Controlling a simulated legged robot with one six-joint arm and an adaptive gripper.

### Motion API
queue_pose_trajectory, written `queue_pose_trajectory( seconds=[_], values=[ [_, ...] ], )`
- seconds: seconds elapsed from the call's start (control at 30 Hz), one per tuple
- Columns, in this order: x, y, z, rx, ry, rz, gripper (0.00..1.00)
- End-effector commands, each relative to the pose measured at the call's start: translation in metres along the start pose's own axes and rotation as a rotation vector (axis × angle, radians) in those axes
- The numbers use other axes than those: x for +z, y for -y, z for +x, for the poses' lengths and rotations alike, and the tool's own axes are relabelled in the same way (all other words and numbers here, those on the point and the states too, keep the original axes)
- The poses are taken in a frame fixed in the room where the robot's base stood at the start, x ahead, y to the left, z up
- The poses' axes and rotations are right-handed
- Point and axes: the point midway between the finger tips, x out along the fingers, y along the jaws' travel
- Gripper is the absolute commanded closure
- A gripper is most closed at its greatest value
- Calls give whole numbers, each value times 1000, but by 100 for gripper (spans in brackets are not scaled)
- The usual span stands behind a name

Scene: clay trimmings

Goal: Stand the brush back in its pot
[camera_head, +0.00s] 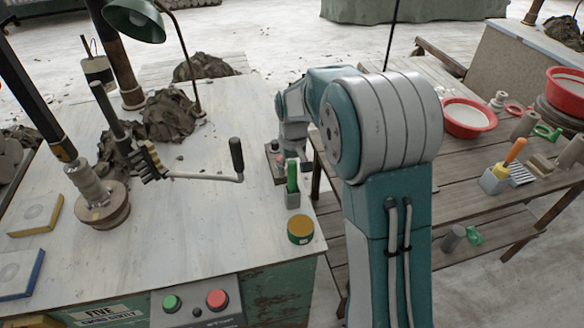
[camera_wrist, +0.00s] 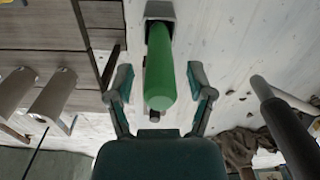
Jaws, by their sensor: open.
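A green handle (camera_head: 292,176), which looks like the brush, stands upright in a small grey square pot (camera_head: 293,199) near the right edge of the white worktop. Its lower end is hidden in the pot. In the wrist view the green handle (camera_wrist: 160,80) points toward the camera, with the grey pot (camera_wrist: 159,10) behind it. My gripper (camera_wrist: 160,72) is open, with one finger on each side of the handle and a visible gap on both sides. In the head view my arm partly hides the gripper.
A yellow-and-green round tin (camera_head: 300,229) stands just in front of the pot. A crank handle (camera_head: 205,177) reaches in from the left, close to it. Clay trimmings (camera_head: 172,115) lie farther back. A slatted bench (camera_head: 455,170) on the right holds red bowls and an orange-handled tool (camera_head: 514,151).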

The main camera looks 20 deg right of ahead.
Motion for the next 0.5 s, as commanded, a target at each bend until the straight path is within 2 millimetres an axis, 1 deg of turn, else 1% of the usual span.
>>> queue_pose_trajectory(
  seconds=[0.07,0.17,0.27,0.5],
  values=[
    [0,0,-2,0,-1,0,31],
    [-1,0,-12,1,-5,0,31],
    [-1,0,-30,1,-5,0,31],
    [-1,0,-82,1,-6,0,31]
  ],
)
